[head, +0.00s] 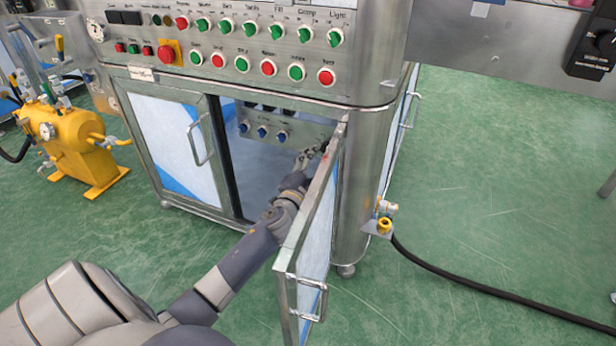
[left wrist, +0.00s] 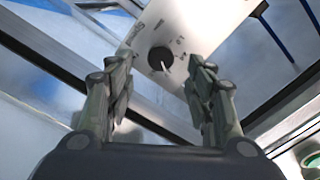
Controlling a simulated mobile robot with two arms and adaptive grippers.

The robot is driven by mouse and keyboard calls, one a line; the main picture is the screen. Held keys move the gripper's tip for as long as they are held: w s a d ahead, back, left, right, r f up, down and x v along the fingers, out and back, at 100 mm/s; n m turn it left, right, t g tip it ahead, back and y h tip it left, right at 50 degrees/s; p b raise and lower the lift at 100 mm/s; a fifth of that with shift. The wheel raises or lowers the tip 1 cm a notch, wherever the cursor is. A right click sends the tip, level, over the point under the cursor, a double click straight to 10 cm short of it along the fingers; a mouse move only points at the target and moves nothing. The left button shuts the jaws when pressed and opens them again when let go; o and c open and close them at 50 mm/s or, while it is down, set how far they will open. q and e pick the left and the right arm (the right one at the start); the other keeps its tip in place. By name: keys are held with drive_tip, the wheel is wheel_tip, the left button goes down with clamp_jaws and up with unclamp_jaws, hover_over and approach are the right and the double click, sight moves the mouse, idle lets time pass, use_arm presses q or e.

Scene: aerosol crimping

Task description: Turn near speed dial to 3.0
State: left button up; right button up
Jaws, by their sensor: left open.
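A round black dial (left wrist: 161,58) with a pale pointer line sits on a light plate (left wrist: 190,28) in the left wrist view. Small printed marks surround it, too small to read. My left gripper (left wrist: 158,72) is open, with one finger on each side of the dial's line of sight. I cannot tell whether the fingers touch it. In the head view my left gripper (head: 312,155) reaches inside the cabinet, behind the open door. The dial is not clearly visible there. My right gripper is not in view.
The cabinet's open door (head: 312,235) stands close along my left forearm. An inner panel with blue knobs (head: 262,132) hangs left of the gripper. Above is a control panel (head: 225,82) of red and green switches. Another black dial box (head: 593,48) is at upper right.

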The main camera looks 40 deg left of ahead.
use_arm(q)
drive_tip(key=v, duration=0.7)
drive_tip(key=shift+s, duration=0.15)
idle(0.4)
